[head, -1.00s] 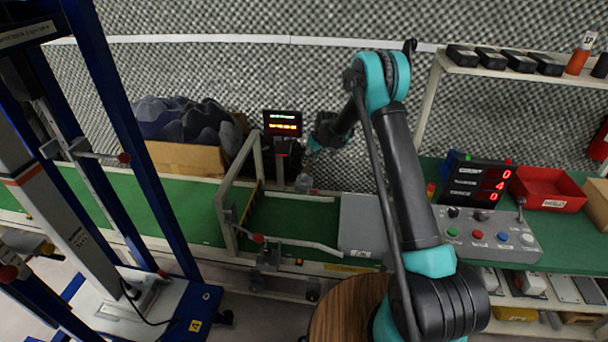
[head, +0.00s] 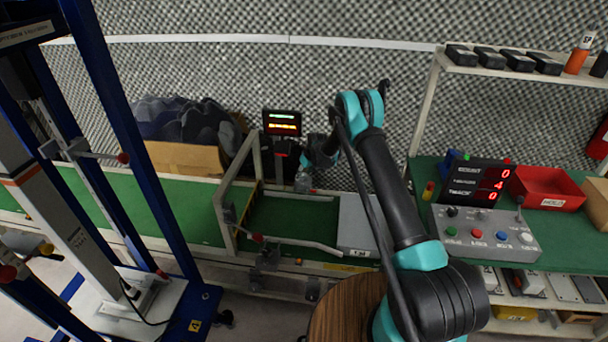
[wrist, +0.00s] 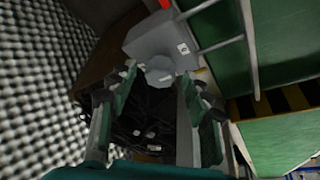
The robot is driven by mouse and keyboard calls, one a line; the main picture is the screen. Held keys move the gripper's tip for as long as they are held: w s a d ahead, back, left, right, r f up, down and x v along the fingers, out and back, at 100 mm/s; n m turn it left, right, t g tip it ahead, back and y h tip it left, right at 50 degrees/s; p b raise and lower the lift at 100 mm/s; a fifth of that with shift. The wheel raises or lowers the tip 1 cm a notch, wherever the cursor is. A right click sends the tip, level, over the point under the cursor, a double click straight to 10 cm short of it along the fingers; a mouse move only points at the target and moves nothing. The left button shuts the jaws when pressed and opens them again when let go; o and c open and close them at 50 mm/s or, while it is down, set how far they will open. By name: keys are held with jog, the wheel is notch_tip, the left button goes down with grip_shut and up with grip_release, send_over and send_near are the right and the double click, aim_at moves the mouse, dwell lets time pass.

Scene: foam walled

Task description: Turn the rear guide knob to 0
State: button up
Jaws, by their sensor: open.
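The rear guide knob (wrist: 160,70) is a light grey, faceted knob on a grey housing (wrist: 163,42) with a small white label in the wrist view. The label is too small to read. My gripper (wrist: 158,84) is open, with its fingertips to the left and right of the knob in that view. I cannot tell whether they touch it. In the head view my gripper (head: 307,163) is just above the grey knob area (head: 303,182) behind the belt. The knob's pointer and scale cannot be made out.
A green conveyor belt (head: 180,212) with metal guide rails (head: 300,242) runs in front. A lit display (head: 282,123) stands just left of my gripper. A control box (head: 487,232) sits on the right table.

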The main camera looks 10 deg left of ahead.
grip_shut()
dwell(0.3)
jog(key=shift+m, duration=0.3)
jog(key=m+h, duration=0.1)
jog(key=m, duration=0.3)
jog(key=shift+a+t+h, duration=0.2)
jog(key=shift+t+h, duration=0.2)
jog(key=m+h, duration=0.1)
jog(key=m, duration=0.3)
jog(key=shift+h, duration=0.3)
jog(key=shift+m, duration=0.4)
grip_release()
